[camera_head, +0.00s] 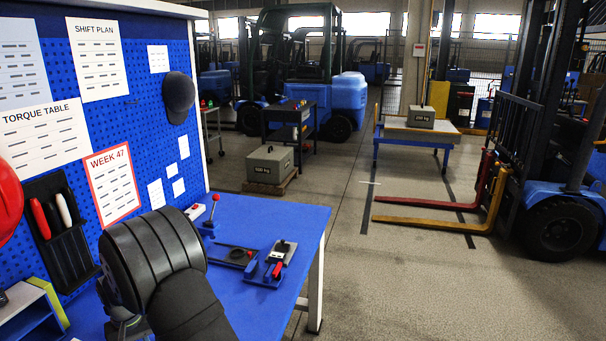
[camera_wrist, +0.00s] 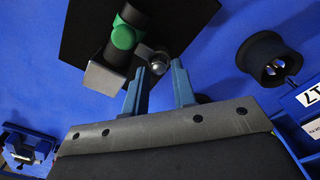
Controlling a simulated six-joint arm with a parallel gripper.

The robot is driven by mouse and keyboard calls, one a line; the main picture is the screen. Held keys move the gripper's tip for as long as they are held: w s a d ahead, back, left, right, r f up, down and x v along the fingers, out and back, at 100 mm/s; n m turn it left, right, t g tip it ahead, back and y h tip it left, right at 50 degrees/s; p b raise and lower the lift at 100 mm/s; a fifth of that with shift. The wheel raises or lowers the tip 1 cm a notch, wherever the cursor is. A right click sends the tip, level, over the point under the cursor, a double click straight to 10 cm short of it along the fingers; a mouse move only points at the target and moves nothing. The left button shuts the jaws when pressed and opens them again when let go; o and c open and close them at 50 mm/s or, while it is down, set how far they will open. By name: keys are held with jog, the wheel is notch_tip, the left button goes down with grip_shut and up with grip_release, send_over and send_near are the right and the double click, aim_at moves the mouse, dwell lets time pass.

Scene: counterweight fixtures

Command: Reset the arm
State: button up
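My gripper (camera_wrist: 159,68) shows in the wrist view with its two blue-grey fingers apart and nothing seen held between them. Beyond the fingertips is a shiny round knob (camera_wrist: 159,62); I cannot tell whether a finger touches it. Just left of the fingers, a black cylinder with a green band (camera_wrist: 123,38) stands by a grey block (camera_wrist: 104,77) over a black plate (camera_wrist: 82,30). In the head view my dark arm covers the lower left of the blue table (camera_head: 285,215), and the fingers are hidden.
On the table are a red-knobbed lever (camera_head: 213,210), a black fixture (camera_head: 236,256) and a blue fixture with a red handle (camera_head: 275,268). A pegboard (camera_head: 140,110) rises behind my arm. A black round cup (camera_wrist: 268,58) is right of the fingers in the wrist view.

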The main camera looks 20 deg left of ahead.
jog(key=n, duration=0.7)
jog(key=shift+s, duration=0.15)
jog(key=n, duration=0.6)
jog(key=shift+s+n, duration=0.1)
jog(key=shift+n, duration=0.2)
